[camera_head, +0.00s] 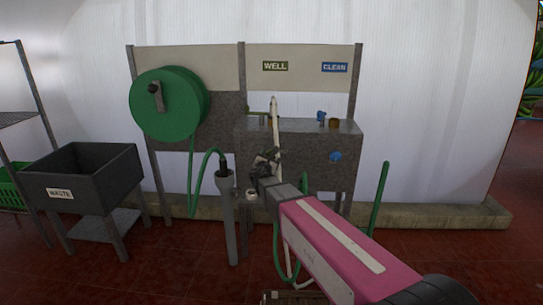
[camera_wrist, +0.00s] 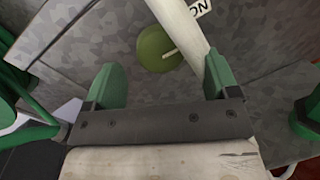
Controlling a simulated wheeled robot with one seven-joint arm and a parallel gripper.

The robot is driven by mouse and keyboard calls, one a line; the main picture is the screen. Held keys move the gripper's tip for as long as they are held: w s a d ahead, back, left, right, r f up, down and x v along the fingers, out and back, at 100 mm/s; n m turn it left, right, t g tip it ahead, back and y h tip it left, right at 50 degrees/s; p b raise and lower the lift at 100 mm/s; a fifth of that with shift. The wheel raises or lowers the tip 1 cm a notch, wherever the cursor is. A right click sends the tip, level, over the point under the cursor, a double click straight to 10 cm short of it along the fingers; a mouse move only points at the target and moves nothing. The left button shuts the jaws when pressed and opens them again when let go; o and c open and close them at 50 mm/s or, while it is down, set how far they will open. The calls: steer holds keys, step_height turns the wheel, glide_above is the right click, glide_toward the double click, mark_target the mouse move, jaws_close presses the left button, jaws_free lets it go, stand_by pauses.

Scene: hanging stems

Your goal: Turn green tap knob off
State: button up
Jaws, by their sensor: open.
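The round green tap knob (camera_wrist: 156,48) is on the grey mottled panel in the wrist view, with a pale pointer line across it. Its right edge is partly covered by a pale pipe (camera_wrist: 181,24). A white label reading "ON" (camera_wrist: 201,8) shows at the top right of the knob. My gripper (camera_wrist: 162,76) is open, its two green fingers spread to the lower left and lower right of the knob, nothing between them. In the head view my gripper (camera_head: 265,162) is in front of the grey box and hides the green knob.
A blue knob (camera_head: 336,156) is on the grey box (camera_head: 310,165), right of my gripper. "WELL" (camera_head: 275,66) and "CLEAN" (camera_head: 335,68) signs hang above. A green hose reel (camera_head: 180,105) and a black waste bin (camera_head: 85,180) are to the left. A grey post (camera_head: 228,215) stands close left of my gripper.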

mark_target(271, 154)
steer(key=w, duration=0.4)
steer(key=shift+w+d, duration=0.15)
steer(key=shift+d, duration=0.25)
steer(key=c, duration=0.9)
